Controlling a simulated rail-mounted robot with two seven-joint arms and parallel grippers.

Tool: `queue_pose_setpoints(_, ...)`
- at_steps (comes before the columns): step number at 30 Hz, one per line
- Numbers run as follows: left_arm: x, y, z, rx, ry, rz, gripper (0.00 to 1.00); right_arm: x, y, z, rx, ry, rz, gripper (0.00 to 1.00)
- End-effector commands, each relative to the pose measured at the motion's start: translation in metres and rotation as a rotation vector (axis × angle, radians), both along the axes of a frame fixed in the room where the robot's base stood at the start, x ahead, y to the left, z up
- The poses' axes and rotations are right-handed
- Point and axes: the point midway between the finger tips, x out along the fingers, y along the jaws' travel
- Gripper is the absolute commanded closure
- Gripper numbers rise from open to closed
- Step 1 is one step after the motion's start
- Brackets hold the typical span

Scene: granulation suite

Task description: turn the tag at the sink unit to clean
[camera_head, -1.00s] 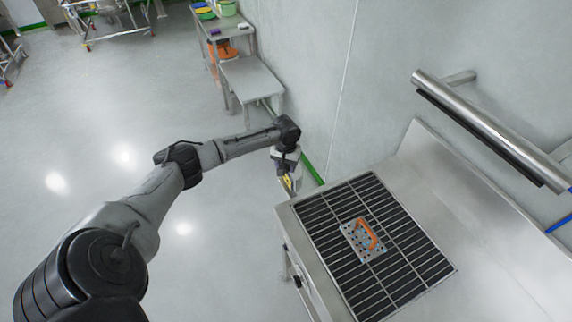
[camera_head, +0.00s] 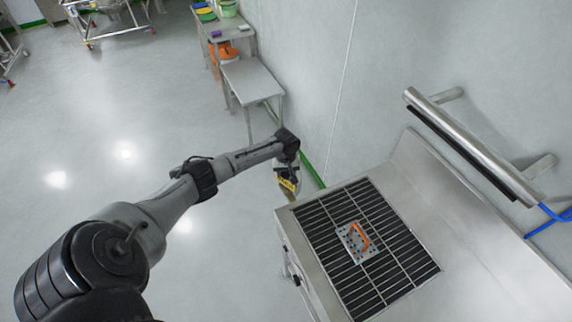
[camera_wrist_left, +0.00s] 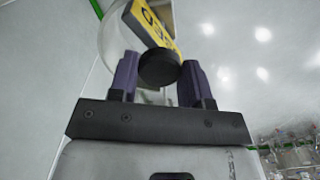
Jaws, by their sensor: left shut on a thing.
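The sink unit (camera_head: 287,227) is a stainless steel cabinet with a dark grate, at the lower right of the head view. My left gripper (camera_head: 283,167) is at its far left corner, pointing down. A yellow tag (camera_head: 289,185) with dark marks shows just below the gripper. In the left wrist view, the purple-grey fingers of my left gripper (camera_wrist_left: 158,78) are shut on a round black knob (camera_wrist_left: 158,66). The yellow tag (camera_wrist_left: 151,22) sits tilted just beyond the knob; its dark lettering is cut off and not readable. My right gripper is out of view.
A perforated plate with an orange handle (camera_head: 361,237) lies on the grate (camera_head: 330,212). A steel rail (camera_head: 470,140) with a blue hose (camera_head: 548,222) is on the wall at right. A low steel table (camera_head: 252,80) stands behind.

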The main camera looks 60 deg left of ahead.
Motion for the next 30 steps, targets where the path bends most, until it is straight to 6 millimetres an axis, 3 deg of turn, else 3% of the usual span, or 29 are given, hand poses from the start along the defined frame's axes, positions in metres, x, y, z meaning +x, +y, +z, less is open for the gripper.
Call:
queue_pose_setpoints(1,0.000,-0.001,0.008,-0.004,0.001,0.048,0.80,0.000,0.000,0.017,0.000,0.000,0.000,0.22)
queue_pose_setpoints(12,0.001,-0.002,0.005,-0.003,0.002,0.400,0.80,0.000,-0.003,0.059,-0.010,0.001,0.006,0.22)
queue_pose_setpoints(30,0.001,-0.001,0.003,-0.003,0.002,0.969,0.80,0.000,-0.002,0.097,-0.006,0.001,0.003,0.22)
